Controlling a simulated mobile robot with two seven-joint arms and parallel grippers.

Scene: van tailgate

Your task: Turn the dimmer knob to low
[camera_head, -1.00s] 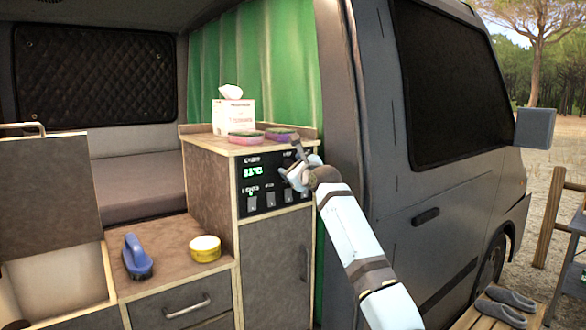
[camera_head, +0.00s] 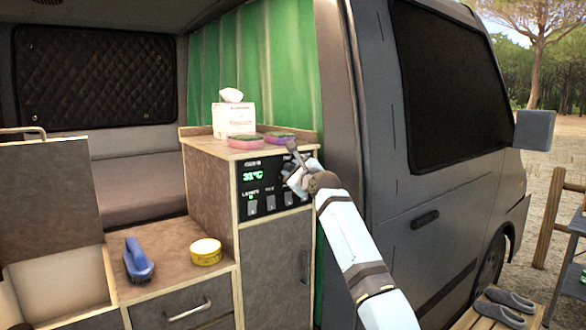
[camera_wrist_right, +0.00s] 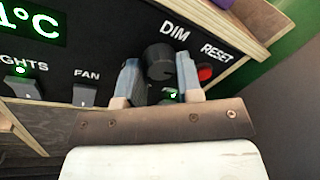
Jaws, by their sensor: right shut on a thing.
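The black dimmer knob (camera_wrist_right: 159,63) sits under the word DIM on the control panel (camera_head: 246,188) in the right wrist view. My right gripper (camera_wrist_right: 159,78) has one finger on each side of the knob and is shut on it. In the head view my right gripper (camera_head: 294,170) reaches the upper right of the panel and hides the knob there. The knob's pointer mark cannot be made out. My left gripper is not in view.
A red RESET button (camera_wrist_right: 205,73) lies just right of the knob. The FAN switch (camera_wrist_right: 86,95) and a lights switch (camera_wrist_right: 24,88) are to the left. Two sponges and a tissue box (camera_head: 234,119) stand on the cabinet top above. The van's door pillar (camera_head: 340,100) is close on the right.

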